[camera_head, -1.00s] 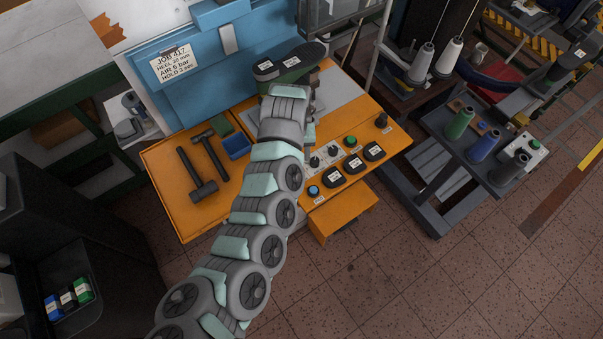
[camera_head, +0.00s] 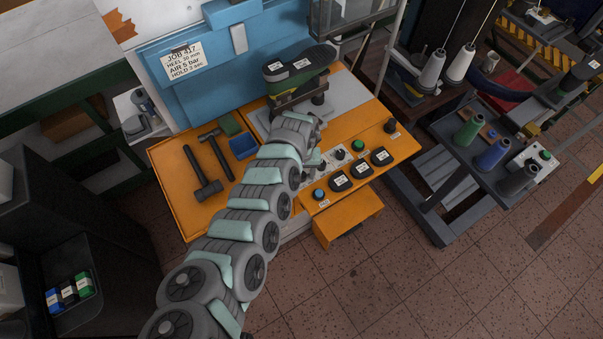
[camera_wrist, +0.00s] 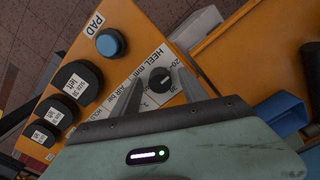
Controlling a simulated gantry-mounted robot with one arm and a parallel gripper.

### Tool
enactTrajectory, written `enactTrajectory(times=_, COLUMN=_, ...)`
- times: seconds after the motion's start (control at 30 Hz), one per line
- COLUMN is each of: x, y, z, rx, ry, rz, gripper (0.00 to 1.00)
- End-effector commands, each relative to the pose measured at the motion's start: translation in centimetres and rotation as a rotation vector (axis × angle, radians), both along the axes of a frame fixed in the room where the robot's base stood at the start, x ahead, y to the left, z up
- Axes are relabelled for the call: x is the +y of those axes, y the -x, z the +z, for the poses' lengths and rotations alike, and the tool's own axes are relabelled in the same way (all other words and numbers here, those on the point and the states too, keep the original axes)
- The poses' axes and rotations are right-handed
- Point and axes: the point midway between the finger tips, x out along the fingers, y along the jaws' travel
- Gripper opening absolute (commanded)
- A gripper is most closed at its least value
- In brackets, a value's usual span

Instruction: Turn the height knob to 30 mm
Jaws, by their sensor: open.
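The height knob (camera_wrist: 160,80) is a round black dial with a pale pointer mark, on a white plate lettered "HEEL mm" with a scale. In the wrist view my gripper (camera_wrist: 156,72) is open, with one grey finger on each side of the knob. I cannot tell whether the fingers touch it or how high they are above it. The exact pointer reading is too small to tell. In the head view my arm's end hides this knob and the fingers. The job card (camera_head: 182,60) on the blue panel reads heel 30 mm.
Another black knob (camera_head: 340,155), a green button (camera_head: 358,146) and a blue button (camera_head: 319,194) are on the orange table (camera_head: 350,204). Black size pads (camera_wrist: 76,86) lie near the controls. A shoe last (camera_head: 300,63) stands behind my wrist. Hammers (camera_head: 208,188) and a blue tray (camera_head: 243,146) are to the left.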

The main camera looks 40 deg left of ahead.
Motion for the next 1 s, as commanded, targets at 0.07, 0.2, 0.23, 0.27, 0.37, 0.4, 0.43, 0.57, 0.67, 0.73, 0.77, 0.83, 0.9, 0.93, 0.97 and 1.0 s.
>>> enactTrajectory(times=0.07, x=-0.01, y=0.01, z=0.01, rx=0.000, ry=0.000, rz=0.000, gripper=0.52)
enactTrajectory(times=0.2, x=-0.01, y=0.03, z=0.01, rx=0.001, ry=0.001, rz=0.000, gripper=0.45)
enactTrajectory(times=0.23, x=-0.01, y=0.03, z=0.01, rx=0.001, ry=0.001, rz=0.000, gripper=0.43)
enactTrajectory(times=0.27, x=-0.01, y=0.04, z=0.01, rx=0.001, ry=0.001, rz=0.000, gripper=0.40)
enactTrajectory(times=0.37, x=-0.02, y=0.04, z=0.00, rx=0.001, ry=0.001, rz=0.000, gripper=0.32)
enactTrajectory(times=0.4, x=-0.02, y=0.04, z=0.00, rx=0.001, ry=0.001, rz=0.000, gripper=0.29)
enactTrajectory(times=0.43, x=-0.01, y=0.05, z=0.00, rx=0.001, ry=0.001, rz=0.000, gripper=0.26)
enactTrajectory(times=0.57, x=-0.02, y=0.04, z=0.00, rx=0.001, ry=0.001, rz=0.000, gripper=0.16)
enactTrajectory(times=0.67, x=-0.02, y=0.06, z=0.00, rx=0.001, ry=0.001, rz=0.000, gripper=0.07)
enactTrajectory(times=0.73, x=-0.01, y=0.05, z=0.00, rx=0.001, ry=0.001, rz=0.000, gripper=0.02)
enactTrajectory(times=0.77, x=-0.01, y=0.05, z=0.00, rx=0.001, ry=0.001, rz=0.000, gripper=0.00)
enactTrajectory(times=0.83, x=-0.02, y=0.06, z=0.00, rx=0.001, ry=0.001, rz=0.000, gripper=0.00)
enactTrajectory(times=0.9, x=-0.02, y=0.06, z=-0.01, rx=0.001, ry=0.001, rz=0.000, gripper=0.00)
enactTrajectory(times=0.93, x=-0.02, y=0.06, z=0.00, rx=0.001, ry=0.001, rz=0.000, gripper=0.00)
enactTrajectory(times=0.97, x=-0.02, y=0.06, z=0.00, rx=0.001, ry=0.001, rz=-0.001, gripper=0.00)
enactTrajectory(times=1.0, x=-0.02, y=0.06, z=0.02, rx=0.001, ry=0.000, rz=-0.003, gripper=0.00)
